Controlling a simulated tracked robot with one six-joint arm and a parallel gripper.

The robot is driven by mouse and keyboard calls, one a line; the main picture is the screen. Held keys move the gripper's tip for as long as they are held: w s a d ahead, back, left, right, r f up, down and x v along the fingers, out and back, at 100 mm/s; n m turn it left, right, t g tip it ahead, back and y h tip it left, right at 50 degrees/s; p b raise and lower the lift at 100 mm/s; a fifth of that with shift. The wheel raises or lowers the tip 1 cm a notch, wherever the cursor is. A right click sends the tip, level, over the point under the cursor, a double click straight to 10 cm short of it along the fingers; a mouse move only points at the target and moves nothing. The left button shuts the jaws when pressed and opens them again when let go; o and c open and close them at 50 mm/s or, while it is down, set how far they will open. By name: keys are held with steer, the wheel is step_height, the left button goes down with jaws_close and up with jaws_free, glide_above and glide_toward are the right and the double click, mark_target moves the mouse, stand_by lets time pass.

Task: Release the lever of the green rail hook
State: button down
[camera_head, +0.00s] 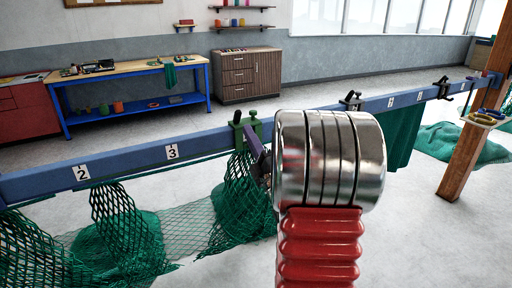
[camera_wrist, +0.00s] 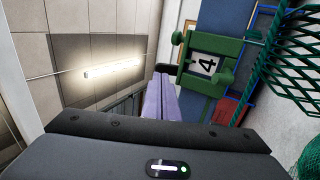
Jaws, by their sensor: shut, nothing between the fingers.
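The green rail hook (camera_head: 238,128) sits clamped over the blue rail, just left of my arm in the head view. In the wrist view the green hook (camera_wrist: 193,77) frames a tag with the number 4 and has rounded green knobs. I cannot tell which part is its lever. My gripper (camera_head: 247,130) has purple fingers and is close beside the hook in the head view, partly hidden by my arm. In the wrist view my gripper (camera_wrist: 162,74) is shut and empty, its tips just left of the hook. I cannot tell whether they touch it.
The blue rail (camera_head: 120,160) crosses the head view, with number tags and dark hooks (camera_head: 351,100) farther right. Green netting (camera_head: 243,200) hangs below the hook and spreads over the floor. A wooden post (camera_head: 466,150) stands at right. A blue workbench (camera_head: 135,90) is behind.

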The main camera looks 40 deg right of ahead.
mark_target(240, 114)
steer(key=shift+x, duration=2.35)
steer(key=shift+s+d, duration=0.1)
